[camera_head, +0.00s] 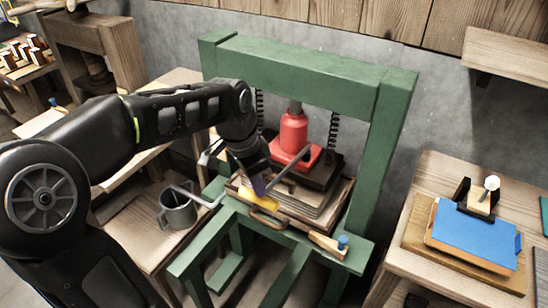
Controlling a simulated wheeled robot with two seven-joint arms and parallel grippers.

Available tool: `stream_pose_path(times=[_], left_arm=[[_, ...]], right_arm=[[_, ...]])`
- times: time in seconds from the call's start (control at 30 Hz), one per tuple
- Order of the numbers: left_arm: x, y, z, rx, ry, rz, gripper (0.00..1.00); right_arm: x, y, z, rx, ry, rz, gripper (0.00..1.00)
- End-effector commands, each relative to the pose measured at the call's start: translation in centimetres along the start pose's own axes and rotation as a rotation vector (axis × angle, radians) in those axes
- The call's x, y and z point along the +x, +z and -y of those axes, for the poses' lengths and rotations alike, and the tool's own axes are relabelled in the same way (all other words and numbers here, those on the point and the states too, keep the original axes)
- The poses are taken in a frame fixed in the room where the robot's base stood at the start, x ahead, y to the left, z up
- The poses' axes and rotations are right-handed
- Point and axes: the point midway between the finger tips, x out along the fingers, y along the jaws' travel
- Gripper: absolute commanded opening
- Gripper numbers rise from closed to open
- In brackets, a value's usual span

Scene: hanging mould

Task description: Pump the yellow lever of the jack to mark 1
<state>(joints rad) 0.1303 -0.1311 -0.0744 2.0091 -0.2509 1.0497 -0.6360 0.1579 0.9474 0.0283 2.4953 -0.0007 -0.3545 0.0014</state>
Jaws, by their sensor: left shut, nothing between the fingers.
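A grey rod (290,168) slopes from the jack down toward the front left. The yellow lever grip (260,196) shows low at the front of the stack, partly behind my gripper. My left gripper (259,184) reaches in from the left and is shut with nothing held. Its fingertips are close over the yellow grip; I cannot tell whether they touch it. No mark 1 can be made out. My right gripper is out of view.
A grey mug (178,211) with a rod in it stands on the wooden bench at left. A small wooden block with a blue knob (342,241) sits on the frame's front right. The right table holds a blue pad (473,236). Posts flank the jack.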

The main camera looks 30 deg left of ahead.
Motion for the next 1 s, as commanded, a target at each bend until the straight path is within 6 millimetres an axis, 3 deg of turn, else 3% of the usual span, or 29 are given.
stream_pose_path(times=[0.03,0.1,0.3,0.67,1.0], left_arm=[[-1.6,-0.3,0.0,0.000,0.000,0.000,0.00],[-2.6,-0.6,0.0,0.000,0.000,-0.001,0.00],[-3.6,-0.8,0.0,0.000,0.000,0.000,0.00],[-3.1,-0.6,0.0,0.000,0.000,0.000,0.00],[0.4,0.1,0.0,0.000,0.001,0.001,0.00]], right_arm=[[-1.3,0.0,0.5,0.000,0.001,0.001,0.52],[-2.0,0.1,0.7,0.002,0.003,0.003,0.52],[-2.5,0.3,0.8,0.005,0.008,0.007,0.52],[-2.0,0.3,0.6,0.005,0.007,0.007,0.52],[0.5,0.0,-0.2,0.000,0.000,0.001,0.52]])
